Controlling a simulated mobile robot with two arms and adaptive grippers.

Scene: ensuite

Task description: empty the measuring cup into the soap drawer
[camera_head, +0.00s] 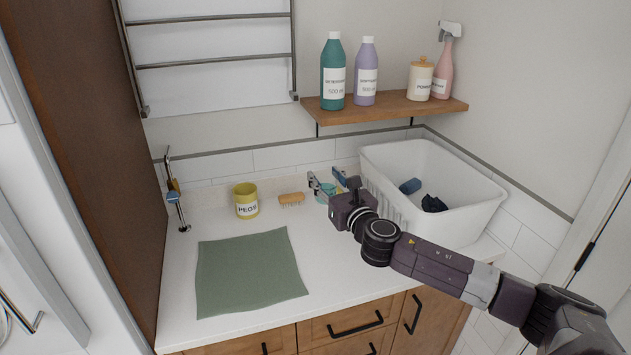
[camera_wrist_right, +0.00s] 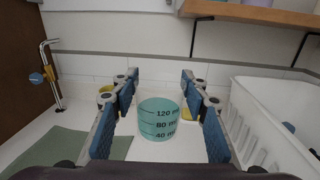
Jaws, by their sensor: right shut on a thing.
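The measuring cup (camera_head: 325,193) is teal, with 40, 80 and 120 ml marks that show in the right wrist view (camera_wrist_right: 162,119). It is upright at the back of the white counter. My right gripper (camera_head: 327,182) is shut on it, with one blue-padded finger on each side. In the head view the gripper partly hides the cup. I cannot tell whether the cup touches the counter, and its contents do not show. My left gripper is in neither view. I cannot make out a soap drawer.
A green cloth (camera_head: 250,272) lies in front. A white basket (camera_head: 470,222) is close on the right. A wooden shelf (camera_head: 385,111) with bottles hangs above.

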